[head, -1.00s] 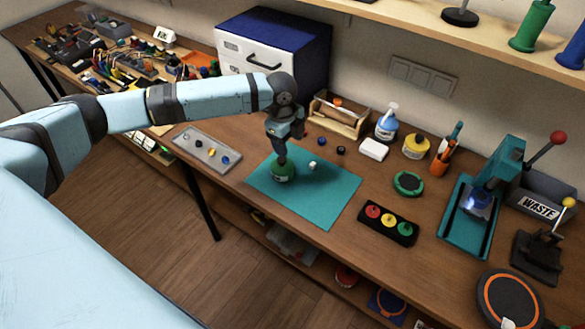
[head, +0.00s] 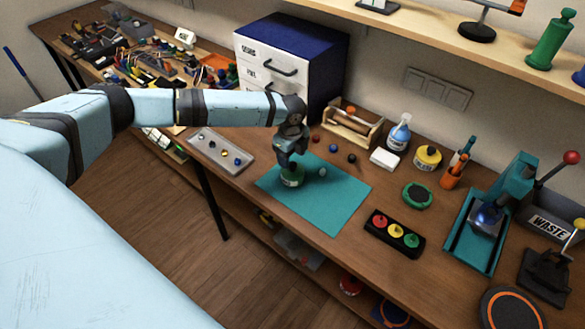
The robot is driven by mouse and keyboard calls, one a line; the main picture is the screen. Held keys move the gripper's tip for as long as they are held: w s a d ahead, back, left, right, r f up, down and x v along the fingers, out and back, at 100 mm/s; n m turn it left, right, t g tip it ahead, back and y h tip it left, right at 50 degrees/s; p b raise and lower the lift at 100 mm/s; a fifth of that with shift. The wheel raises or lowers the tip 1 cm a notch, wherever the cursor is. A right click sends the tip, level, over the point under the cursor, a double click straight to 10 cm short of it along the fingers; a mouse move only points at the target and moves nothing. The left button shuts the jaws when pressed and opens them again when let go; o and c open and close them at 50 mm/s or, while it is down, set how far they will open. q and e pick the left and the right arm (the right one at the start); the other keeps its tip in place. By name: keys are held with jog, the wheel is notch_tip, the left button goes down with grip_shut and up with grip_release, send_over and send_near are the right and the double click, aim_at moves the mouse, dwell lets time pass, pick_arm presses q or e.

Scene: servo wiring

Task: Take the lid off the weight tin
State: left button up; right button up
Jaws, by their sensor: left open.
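My right gripper is not in view.
A grey tray (head: 215,140) holds small parts to the left. A wooden box (head: 352,130) stands behind. A black block with coloured knobs (head: 394,234) lies to the right. The mat's right half is clear.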

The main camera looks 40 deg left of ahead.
aim_at(293, 164)
pick_arm(q)
jog(key=shift+w+f+p, duration=0.2)
jog(key=shift+f+p, duration=0.1)
jog(key=shift+f, duration=1.65)
jog(key=c, duration=1)
jog(key=shift+r, duration=0.15)
